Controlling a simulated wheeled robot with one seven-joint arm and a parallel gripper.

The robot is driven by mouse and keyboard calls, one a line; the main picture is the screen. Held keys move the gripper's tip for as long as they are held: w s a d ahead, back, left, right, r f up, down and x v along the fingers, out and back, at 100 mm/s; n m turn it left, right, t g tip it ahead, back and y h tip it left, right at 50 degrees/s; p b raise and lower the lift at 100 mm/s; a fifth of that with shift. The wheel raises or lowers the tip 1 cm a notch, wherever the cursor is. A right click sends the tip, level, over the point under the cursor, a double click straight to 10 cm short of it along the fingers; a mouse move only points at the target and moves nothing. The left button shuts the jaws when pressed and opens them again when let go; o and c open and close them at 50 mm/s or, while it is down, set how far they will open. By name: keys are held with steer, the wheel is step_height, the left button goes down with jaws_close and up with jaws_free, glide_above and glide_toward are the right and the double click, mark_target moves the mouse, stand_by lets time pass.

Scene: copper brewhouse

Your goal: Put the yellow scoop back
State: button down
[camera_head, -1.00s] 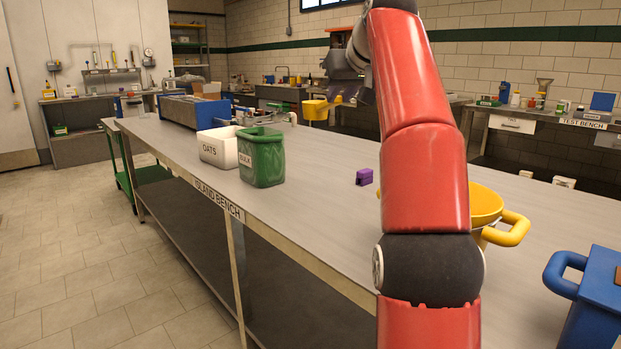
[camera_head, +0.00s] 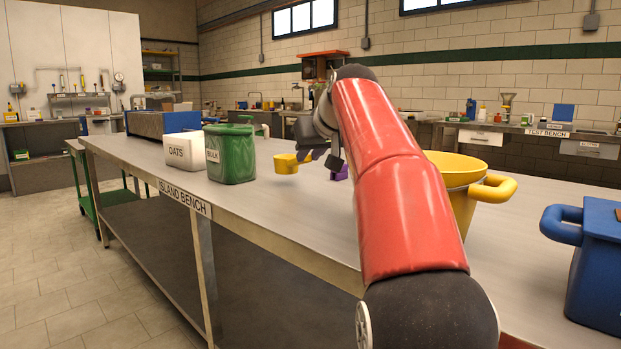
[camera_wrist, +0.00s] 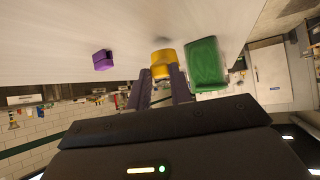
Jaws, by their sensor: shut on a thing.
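The yellow scoop (camera_head: 286,164) is a small yellow cup held just in front of my gripper (camera_head: 312,153), above the island bench top (camera_head: 300,205). In the wrist view the yellow scoop (camera_wrist: 163,64) sits at the tips of my two dark fingers (camera_wrist: 162,82), which are shut on it. A dark blur, perhaps a shadow, shows on the bench beyond it. The green BULK bin (camera_head: 231,154) stands on the bench left of the scoop, and the white OATS bin (camera_head: 182,150) is beside it. Part of my gripper is hidden behind my red arm.
A purple block (camera_head: 339,173) lies on the bench near my arm, partly hidden. A yellow pot (camera_head: 456,196) stands right of my arm, and a blue container (camera_head: 600,262) is at the right edge. The bench front is clear.

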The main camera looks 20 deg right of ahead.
steer(key=shift+f+b, duration=0.5)
steer(key=shift+f, duration=1.1)
steer(key=shift+f, duration=0.2)
steer(key=c, duration=1.3)
jaws_free()
steer(key=shift+o, duration=0.2)
steer(key=shift+r, duration=0.1)
steer(key=shift+r, duration=0.15)
steer(key=p+v, duration=0.1)
steer(key=v, duration=1.1)
steer(key=shift+p, duration=0.3)
